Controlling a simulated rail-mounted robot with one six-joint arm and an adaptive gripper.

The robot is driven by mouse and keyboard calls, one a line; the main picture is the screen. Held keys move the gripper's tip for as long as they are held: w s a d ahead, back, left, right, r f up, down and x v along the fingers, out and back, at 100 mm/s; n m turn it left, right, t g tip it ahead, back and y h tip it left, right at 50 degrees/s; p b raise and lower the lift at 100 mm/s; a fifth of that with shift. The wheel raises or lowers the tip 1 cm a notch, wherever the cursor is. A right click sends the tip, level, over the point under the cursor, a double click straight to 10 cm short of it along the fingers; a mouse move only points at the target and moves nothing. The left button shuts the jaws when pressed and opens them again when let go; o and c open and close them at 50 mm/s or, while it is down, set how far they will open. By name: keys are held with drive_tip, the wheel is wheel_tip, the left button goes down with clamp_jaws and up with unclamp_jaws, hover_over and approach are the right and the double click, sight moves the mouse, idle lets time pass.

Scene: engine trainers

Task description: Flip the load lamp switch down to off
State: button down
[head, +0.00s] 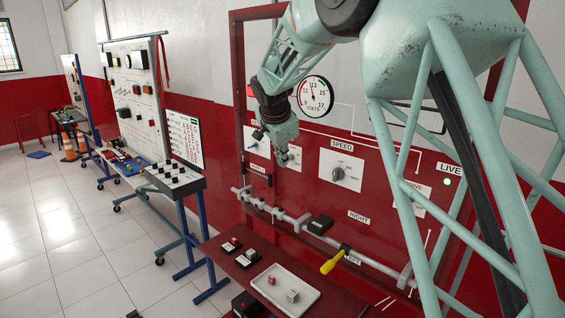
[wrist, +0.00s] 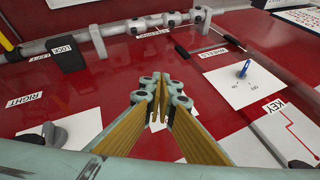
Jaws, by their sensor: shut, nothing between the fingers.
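In the wrist view a small blue lever (wrist: 244,69) stands on a white plate (wrist: 259,90) with on and off marks, right of my gripper. The blue lever also shows in the head view (head: 257,134), left of my gripper. My gripper (head: 283,158) is in front of the red panel (head: 310,205), with its fingers together and empty. In the wrist view the gripper (wrist: 158,92) is apart from the lever and hides part of the panel.
A grey rail (head: 285,214) with a yellow handle (head: 333,262) runs below. A tray (head: 270,305) lies on the red bench in front.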

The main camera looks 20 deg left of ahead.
drive_tip(key=shift+r, duration=0.15)
drive_tip(key=shift+r, duration=0.5)
drive_tip(key=shift+r, duration=0.2)
idle(0.6)
drive_tip(key=s+r, duration=0.5)
drive_tip(key=s, duration=0.7)
drive_tip(key=shift+d+r, duration=0.15)
drive_tip(key=shift+d, duration=0.1)
